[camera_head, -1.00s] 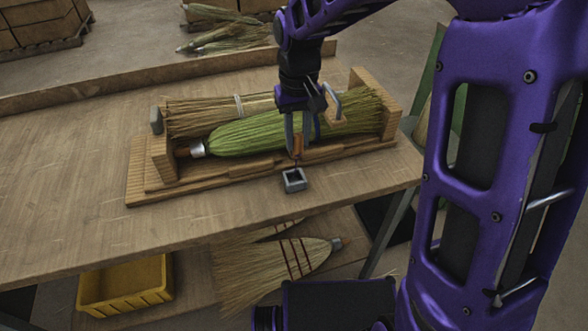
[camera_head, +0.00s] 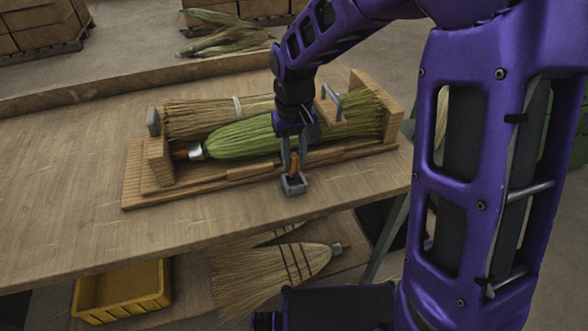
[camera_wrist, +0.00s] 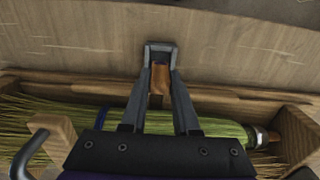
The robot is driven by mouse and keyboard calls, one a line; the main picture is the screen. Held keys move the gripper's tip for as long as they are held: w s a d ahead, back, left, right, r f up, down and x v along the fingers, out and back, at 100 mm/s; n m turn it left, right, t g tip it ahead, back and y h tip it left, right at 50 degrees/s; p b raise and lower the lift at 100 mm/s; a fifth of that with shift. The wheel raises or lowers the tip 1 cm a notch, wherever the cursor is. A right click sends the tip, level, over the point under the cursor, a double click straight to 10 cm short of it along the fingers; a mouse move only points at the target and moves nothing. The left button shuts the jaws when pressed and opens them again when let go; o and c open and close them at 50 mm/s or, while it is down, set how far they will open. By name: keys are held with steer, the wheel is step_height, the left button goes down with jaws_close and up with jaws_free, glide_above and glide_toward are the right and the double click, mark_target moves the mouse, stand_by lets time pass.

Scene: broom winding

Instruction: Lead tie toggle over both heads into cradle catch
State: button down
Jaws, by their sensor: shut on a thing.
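The orange-brown toggle (camera_head: 294,163) is between the fingers of my gripper (camera_head: 294,168), which is shut on it. The toggle (camera_wrist: 160,79) also shows in the wrist view. Its lower end is at the mouth of a small grey square catch (camera_head: 294,187) in front of the wooden cradle (camera_head: 143,198); I cannot tell how far inside it is. The catch (camera_wrist: 160,48) surrounds the fingertips' far end in the wrist view. A green broom head (camera_head: 240,135) and a tan one (camera_head: 195,117) lie side by side in the cradle. A blue band (camera_wrist: 101,113) shows on the green head; its path to the toggle is hidden.
A wooden block with a metal hook (camera_head: 332,102) stands by the heads at right, close to my arm. The cradle has raised end walls (camera_head: 158,160). The table (camera_head: 70,190) is clear to the left. A broom (camera_head: 270,270) and yellow bin (camera_head: 120,290) sit below.

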mark_target(294, 175)
steer(key=shift+f, duration=1.65)
steer(key=shift+f, duration=0.1)
steer(key=shift+f, duration=0.15)
steer(key=c, duration=0.7)
jaws_free()
steer(key=shift+o, duration=0.2)
